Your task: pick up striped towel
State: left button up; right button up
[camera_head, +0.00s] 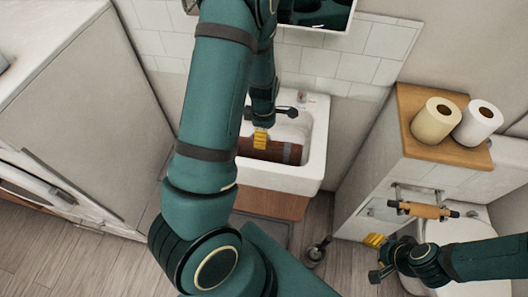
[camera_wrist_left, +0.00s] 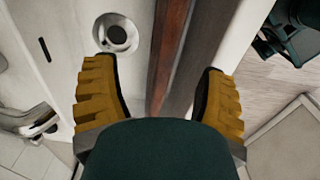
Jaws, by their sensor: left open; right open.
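The striped towel (camera_head: 292,153), reddish brown with a greyish band, lies in the white sink (camera_head: 313,160) along its front side. My left arm hides part of it. My left gripper (camera_head: 260,139) points down over the sink at the towel, and its yellow fingertip shows there. In the left wrist view the two yellow fingers (camera_wrist_left: 160,95) are spread apart, with the towel's reddish-brown strip (camera_wrist_left: 168,50) between them and nothing clamped. I cannot tell whether the fingers touch it. My right gripper (camera_head: 376,248) is open and empty near the toilet, away from the sink.
The sink's round drain (camera_wrist_left: 116,34) shows beside the towel. A white washing machine (camera_head: 85,120) stands left. A toilet brush (camera_head: 316,252) stands on the floor.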

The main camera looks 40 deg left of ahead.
aim_at(252, 149)
pick_arm(q)
jog(key=shift+s+d+f+b, duration=0.15)
jog(key=shift+f+b, duration=0.15)
jog(key=shift+f, duration=1.2)
jog(key=shift+s+d+f+b, duration=0.1)
jog(key=shift+f+b, duration=0.2)
jog(key=shift+f, duration=1.2)
